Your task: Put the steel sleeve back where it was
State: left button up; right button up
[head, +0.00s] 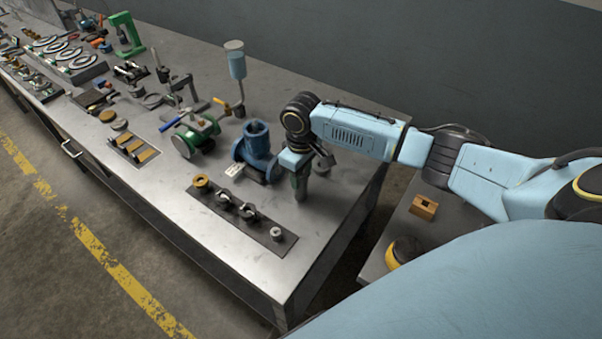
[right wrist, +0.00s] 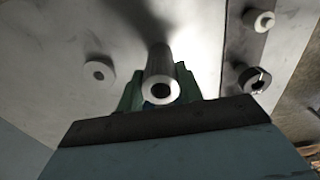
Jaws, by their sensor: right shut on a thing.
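My right gripper (head: 301,186) is over the right end of the steel bench, to the right of the blue valve body. It is shut on a steel sleeve, a plain grey tube, which shows in the right wrist view (right wrist: 159,65) between the green fingers with its open end toward the camera. In the head view the fingers and wrist hide most of the sleeve. I cannot tell whether its far end touches the bench. My left gripper is not in view.
A dark mat (head: 263,232) at the bench's front holds a brass ring (head: 201,181), two dark collars and a small steel piece (head: 277,233). The blue valve body (head: 256,148) stands close left of my gripper. Bare bench (head: 325,215) lies in front of it.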

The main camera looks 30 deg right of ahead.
jog(key=o, duration=1.1)
jog(key=shift+f, duration=0.1)
notch_tip(320, 180, up, 12)
jog(key=shift+r+p, duration=0.15)
jog(key=shift+p, duration=0.25)
